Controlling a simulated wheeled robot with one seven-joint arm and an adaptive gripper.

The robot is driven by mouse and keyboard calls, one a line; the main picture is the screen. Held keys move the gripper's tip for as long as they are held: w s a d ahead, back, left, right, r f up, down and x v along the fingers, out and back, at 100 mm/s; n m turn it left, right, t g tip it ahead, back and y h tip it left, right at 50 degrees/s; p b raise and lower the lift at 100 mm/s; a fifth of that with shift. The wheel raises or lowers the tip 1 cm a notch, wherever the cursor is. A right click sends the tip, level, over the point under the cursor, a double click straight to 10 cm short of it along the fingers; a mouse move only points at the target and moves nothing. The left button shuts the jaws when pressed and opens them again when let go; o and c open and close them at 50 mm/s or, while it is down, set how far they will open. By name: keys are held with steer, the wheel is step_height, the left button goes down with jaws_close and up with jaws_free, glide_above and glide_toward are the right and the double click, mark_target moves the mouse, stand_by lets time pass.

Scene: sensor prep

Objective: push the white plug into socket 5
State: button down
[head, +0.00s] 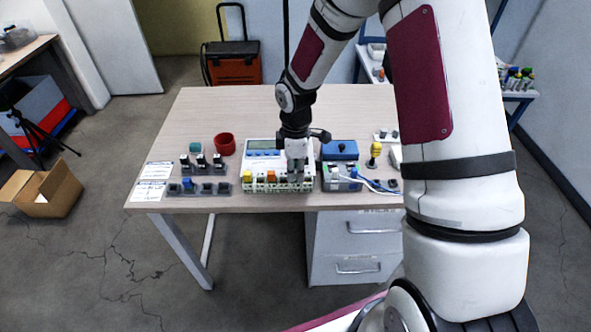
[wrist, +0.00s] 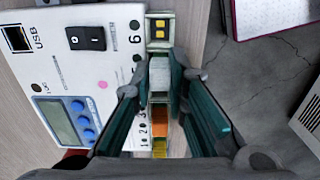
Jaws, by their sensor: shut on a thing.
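My gripper (head: 297,172) points down over the front row of sockets on the white measuring unit (head: 256,166). In the wrist view its two dark teal fingers are shut on the white plug (wrist: 160,74), one on each side. The plug is in line with the socket row, directly beside socket 6 (wrist: 160,27), which is empty with yellow contacts showing. An orange plug (wrist: 160,122) and a yellow plug (wrist: 159,148) sit further along the row.
A blue box (head: 340,150) and a grey device with a white cable (head: 341,178) stand close to the right. A red cup (head: 224,144) and dark holders with plugs (head: 202,162) are to the left. The table's front edge is close to the unit.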

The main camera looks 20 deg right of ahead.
steer(key=shift+f, duration=0.2)
steer(key=c, duration=1.5)
jaws_free()
steer(key=shift+o, duration=0.8)
steer(key=shift+r+p, duration=1.6)
steer(key=shift+r, duration=1.95)
